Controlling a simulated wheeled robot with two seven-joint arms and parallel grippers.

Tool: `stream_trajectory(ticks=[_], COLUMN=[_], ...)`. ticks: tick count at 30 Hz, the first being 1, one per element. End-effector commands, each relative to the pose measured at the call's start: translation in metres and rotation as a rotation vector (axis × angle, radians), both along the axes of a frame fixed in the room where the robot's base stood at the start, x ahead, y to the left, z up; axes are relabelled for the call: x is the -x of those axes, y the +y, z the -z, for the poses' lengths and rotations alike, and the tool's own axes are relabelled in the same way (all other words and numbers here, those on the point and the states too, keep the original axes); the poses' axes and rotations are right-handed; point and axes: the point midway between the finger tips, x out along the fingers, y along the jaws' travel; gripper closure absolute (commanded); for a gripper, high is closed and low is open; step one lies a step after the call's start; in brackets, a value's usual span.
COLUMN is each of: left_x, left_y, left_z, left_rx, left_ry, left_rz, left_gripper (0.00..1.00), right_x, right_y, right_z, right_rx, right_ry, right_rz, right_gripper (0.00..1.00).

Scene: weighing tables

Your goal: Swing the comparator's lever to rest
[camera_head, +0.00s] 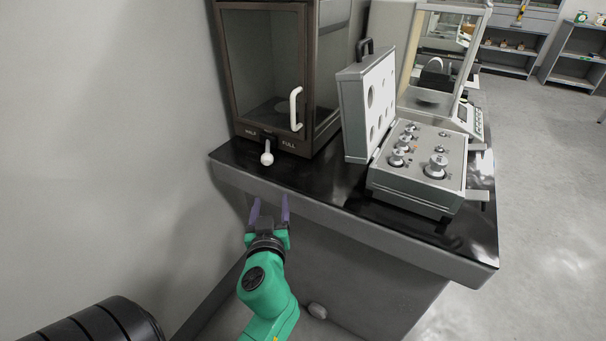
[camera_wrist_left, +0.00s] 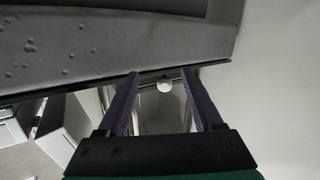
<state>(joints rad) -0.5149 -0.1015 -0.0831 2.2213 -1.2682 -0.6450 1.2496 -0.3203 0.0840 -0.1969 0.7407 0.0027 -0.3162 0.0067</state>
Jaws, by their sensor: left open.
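The comparator (camera_head: 269,66) is a dark cabinet with a glass front and a white door handle (camera_head: 296,108), standing at the left end of the table. Its lever (camera_head: 267,157) has a white knob and sits at the base of the front, between the labels HALF and FULL. My left gripper (camera_head: 270,202) is open and empty, in front of the table's front edge and short of the lever. My right gripper is not in view.
An open grey case of weights (camera_head: 418,190) stands on the dark table (camera_head: 325,183), right of the comparator. A glass-sided balance (camera_head: 430,103) stands behind it. The table's thick front edge (camera_head: 345,219) lies close to my left gripper. A wall bounds the left.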

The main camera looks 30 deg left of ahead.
Motion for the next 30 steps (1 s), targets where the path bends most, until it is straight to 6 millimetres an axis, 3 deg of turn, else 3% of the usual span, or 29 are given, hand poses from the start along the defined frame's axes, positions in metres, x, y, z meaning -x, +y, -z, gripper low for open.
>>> stream_trajectory(ticks=[3, 6, 11, 21, 25, 30], left_x=[0.012, 0.011, -0.014, -0.085, -0.100, -0.104], left_y=[0.007, 0.011, 0.028, 0.081, 0.091, 0.094], left_z=[-0.038, -0.050, -0.055, -0.052, -0.050, -0.048], left_rx=[-0.008, -0.011, -0.013, -0.013, -0.012, -0.009], left_ry=[-0.138, -0.168, -0.167, -0.164, -0.163, -0.162], left_rz=[-0.051, -0.059, -0.058, -0.057, -0.056, -0.057], left_gripper=[0.33, 0.33, 0.33, 0.33, 0.33, 0.33], right_x=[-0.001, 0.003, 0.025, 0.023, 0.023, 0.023], right_y=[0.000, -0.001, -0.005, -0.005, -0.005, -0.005], right_z=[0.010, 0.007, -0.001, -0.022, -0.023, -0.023], right_rx=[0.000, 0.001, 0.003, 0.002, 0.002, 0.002], right_ry=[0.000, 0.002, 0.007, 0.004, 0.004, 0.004], right_rz=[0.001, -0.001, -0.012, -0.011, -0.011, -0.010], right_gripper=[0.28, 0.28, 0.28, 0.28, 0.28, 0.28])
